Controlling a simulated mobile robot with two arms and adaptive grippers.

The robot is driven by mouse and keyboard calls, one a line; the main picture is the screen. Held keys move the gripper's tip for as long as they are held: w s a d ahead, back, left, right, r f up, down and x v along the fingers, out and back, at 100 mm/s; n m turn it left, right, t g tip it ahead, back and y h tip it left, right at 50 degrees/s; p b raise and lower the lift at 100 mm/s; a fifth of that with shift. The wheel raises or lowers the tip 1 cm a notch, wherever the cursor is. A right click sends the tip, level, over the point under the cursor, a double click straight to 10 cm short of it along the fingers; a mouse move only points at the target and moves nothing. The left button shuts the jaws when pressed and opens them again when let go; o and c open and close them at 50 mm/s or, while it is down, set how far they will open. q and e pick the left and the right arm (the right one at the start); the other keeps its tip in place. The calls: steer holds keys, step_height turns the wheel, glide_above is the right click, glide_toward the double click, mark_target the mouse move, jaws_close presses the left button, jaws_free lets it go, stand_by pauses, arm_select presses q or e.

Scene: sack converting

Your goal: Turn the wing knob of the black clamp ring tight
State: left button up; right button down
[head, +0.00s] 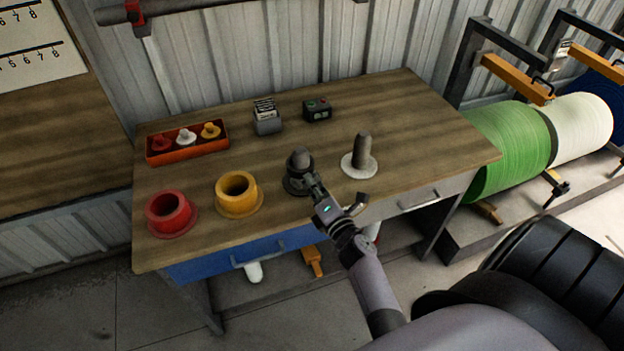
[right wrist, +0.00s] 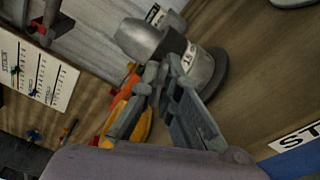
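The black clamp ring (head: 297,186) sits around the foot of a dark upright post (head: 300,162) on the bench. My right gripper (head: 314,184) is at the near right side of the ring. In the right wrist view its fingertips (right wrist: 158,78) are close together beside the post. The wing knob cannot be made out; the fingers cover that spot, and whether they grip it is unclear. My left gripper is out of view.
A red collar (head: 170,212) and a yellow collar (head: 238,192) stand left of the ring. A grey post on a pale base (head: 359,166) stands to its right. Behind are an orange tray (head: 188,152) and two small boxes. The bench's right end is clear.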

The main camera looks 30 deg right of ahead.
steer(key=shift+m, duration=0.5)
steer(key=shift+p, duration=0.3)
steer(key=c, duration=2.3)
jaws_free()
steer(key=o, duration=0.5)
